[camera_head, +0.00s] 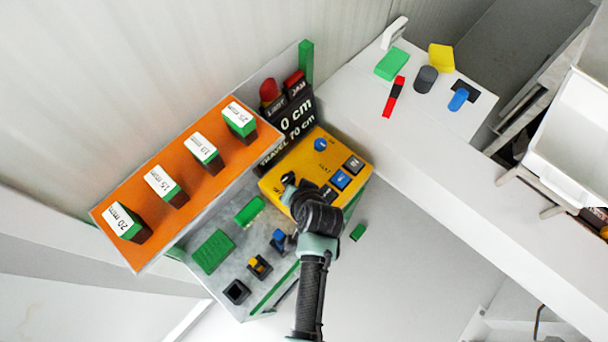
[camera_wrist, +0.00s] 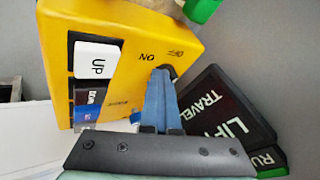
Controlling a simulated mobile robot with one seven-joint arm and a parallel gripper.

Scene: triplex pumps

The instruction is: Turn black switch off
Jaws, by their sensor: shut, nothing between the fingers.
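The yellow control box (camera_head: 330,160) stands in the middle of the head view, and it fills the upper part of the wrist view (camera_wrist: 125,50). A small black knob, seemingly the black switch (camera_head: 288,178), is at the box's left edge. In the wrist view, ON and OFF labels are printed upside down on the yellow face. My gripper (camera_wrist: 161,76) is shut and empty, with its blue fingertips by these labels. A dark bit of the switch (camera_wrist: 172,73) shows beside the tips. The fingers hide most of it, so I cannot tell contact or its position.
A white UP button (camera_wrist: 95,60) and a blue button lie beside the labels. A black display panel (camera_head: 292,120) with red buttons stands behind the box. An orange shelf (camera_head: 150,190) with labelled blocks is left. A white table (camera_head: 350,80) with coloured blocks is right.

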